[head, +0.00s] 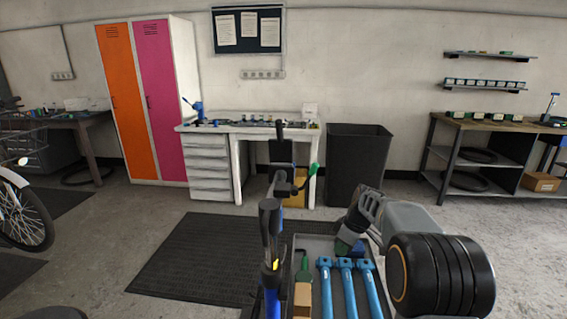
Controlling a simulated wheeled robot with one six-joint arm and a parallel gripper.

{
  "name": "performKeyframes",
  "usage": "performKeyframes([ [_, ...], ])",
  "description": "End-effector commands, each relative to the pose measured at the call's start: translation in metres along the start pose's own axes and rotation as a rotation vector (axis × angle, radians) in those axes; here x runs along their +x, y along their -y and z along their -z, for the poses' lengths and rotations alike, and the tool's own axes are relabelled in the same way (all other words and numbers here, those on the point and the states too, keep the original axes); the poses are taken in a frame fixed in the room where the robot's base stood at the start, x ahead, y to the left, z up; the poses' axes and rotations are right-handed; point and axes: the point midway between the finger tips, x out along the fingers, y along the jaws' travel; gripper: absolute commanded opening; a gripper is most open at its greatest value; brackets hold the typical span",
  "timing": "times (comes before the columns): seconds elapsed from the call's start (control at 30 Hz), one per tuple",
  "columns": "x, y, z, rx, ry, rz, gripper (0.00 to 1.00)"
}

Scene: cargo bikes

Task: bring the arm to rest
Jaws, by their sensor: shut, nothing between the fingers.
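My arm comes in from the lower right and reaches over a grey tray (312,243). My gripper (346,243) is at the arm's far end, pointing down by the tray's upper right corner. It is small and dark here, shut, with nothing held. Several blue tools (346,280) lie side by side in the tray, below the gripper in the picture. A green-handled tool (303,268) lies to their left. The arm hides part of the tray's right side.
A tall stand (270,240) with a clamp rises left of the tray. Beyond are a white workbench (210,160), a black bin (357,160), orange and pink lockers (128,100) and a shelved bench (480,125). A dark mat (200,260) lies on open floor at left.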

Motion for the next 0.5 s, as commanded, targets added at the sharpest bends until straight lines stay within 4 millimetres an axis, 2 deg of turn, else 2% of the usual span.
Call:
performKeyframes([
  [0.03,0.009,0.008,-0.01,0.115,0.026,0.005,0.0],
  [0.07,0.009,0.014,-0.016,0.193,0.041,0.0,0.0],
  [0.17,-0.007,0.046,-0.03,0.449,0.082,-0.043,0.0],
  [0.3,-0.051,0.108,-0.048,0.768,0.097,-0.15,0.0],
  [0.4,-0.079,0.15,-0.06,0.91,0.076,-0.221,0.0],
  [0.5,-0.102,0.185,-0.071,0.979,0.043,-0.275,0.0],
])
